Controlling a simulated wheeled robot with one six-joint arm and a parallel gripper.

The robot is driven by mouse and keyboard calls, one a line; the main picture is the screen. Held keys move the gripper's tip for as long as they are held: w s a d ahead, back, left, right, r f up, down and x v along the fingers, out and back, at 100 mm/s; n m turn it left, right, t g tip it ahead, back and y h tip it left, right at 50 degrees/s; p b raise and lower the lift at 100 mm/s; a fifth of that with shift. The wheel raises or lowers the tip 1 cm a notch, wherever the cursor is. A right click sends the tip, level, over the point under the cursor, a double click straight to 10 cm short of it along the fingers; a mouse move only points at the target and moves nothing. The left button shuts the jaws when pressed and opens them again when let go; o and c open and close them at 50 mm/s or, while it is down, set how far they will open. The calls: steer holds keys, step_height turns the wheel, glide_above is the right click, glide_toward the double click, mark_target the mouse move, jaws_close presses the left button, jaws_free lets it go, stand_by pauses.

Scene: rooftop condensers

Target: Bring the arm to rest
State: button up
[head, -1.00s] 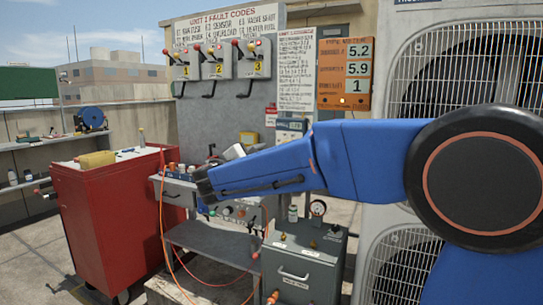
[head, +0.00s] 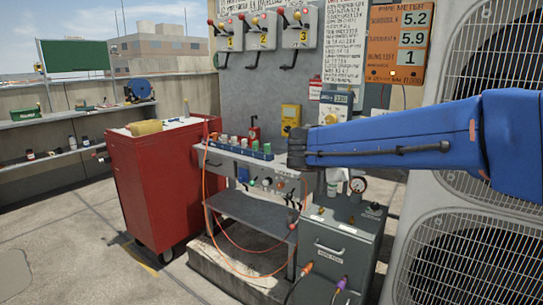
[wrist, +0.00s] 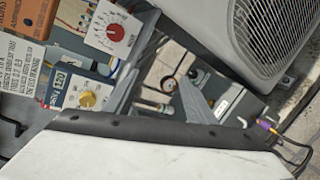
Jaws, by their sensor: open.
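My blue arm (head: 400,145) reaches in from the right in the head view, roughly level, and ends in a dark joint (head: 297,148) above the grey bench. My gripper cannot be made out clearly in the head view. A white, black-edged surface (wrist: 150,155) fills the bottom of the wrist view and covers what lies there.
A red cabinet (head: 160,185) stands left of the grey bench (head: 255,212). A grey box with hoses (head: 340,248) stands below the arm. A large condenser (head: 455,245) is close on the right. Lever switches (head: 261,35) hang on the panel behind. Floor at front left is clear.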

steer(key=s+d+f+m+g+y, duration=0.2)
steer(key=s+d+f+m+g, duration=0.15)
steer(key=s+f, duration=0.45)
steer(key=s+d+f+m+g+y, duration=0.2)
steer(key=s+d+f+m, duration=0.25)
steer(key=s, duration=0.75)
steer(key=s+a+f+m+y, duration=0.4)
steer(key=s+f, duration=0.4)
steer(key=s, duration=0.5)
steer(key=shift+s+a+m+y, duration=0.2)
steer(key=shift+s+m+y, duration=0.1)
steer(key=shift+m+y, duration=0.6)
steer(key=shift+f+t, duration=0.1)
steer(key=shift+t, duration=0.15)
